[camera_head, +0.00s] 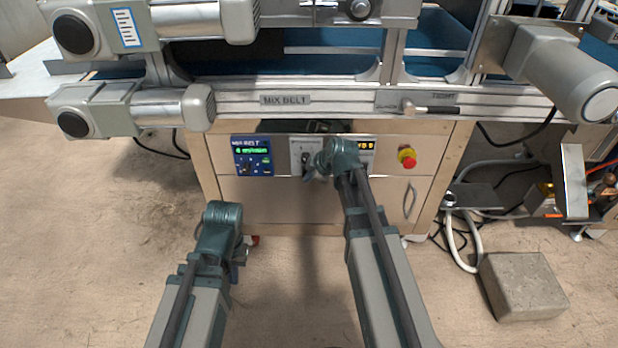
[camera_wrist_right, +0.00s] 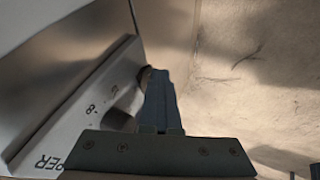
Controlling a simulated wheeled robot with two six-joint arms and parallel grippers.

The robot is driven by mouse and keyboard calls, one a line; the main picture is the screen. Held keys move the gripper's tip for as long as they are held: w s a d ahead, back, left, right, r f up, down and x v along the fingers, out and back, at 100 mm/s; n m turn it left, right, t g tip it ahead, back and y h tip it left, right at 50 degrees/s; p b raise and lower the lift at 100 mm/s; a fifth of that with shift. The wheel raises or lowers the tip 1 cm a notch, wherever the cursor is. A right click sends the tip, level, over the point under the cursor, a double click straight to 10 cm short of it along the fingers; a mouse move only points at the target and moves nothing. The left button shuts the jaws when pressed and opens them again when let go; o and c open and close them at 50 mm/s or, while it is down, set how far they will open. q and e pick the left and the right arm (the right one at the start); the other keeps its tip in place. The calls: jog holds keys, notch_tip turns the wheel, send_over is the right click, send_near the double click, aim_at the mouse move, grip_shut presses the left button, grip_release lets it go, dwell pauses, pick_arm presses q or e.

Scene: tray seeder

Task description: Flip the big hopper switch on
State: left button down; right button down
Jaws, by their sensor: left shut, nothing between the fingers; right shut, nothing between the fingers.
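My right gripper (camera_head: 309,174) is shut and empty. Its fingertips (camera_wrist_right: 152,72) are close beside the knob; I cannot tell whether they touch it. The switch position is not clear. My left gripper (camera_head: 240,258) is shut and empty, low in front of the cabinet.
The mix belt panel (camera_head: 252,155) with a green readout is left of the switch plate. A red emergency button (camera_head: 407,156) on a yellow base is to the right. A metal rail (camera_head: 340,103) and motors overhang the cabinet. A concrete block (camera_head: 522,287) lies on the floor at right.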

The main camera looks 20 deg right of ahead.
pick_arm(q)
jog(key=shift+r, duration=0.2)
pick_arm(e)
jog(key=shift+r, duration=0.15)
pick_arm(q)
jog(key=shift+r+p, duration=0.65)
jog(key=shift+p, duration=0.2)
pick_arm(e)
jog(key=shift+r, duration=0.7)
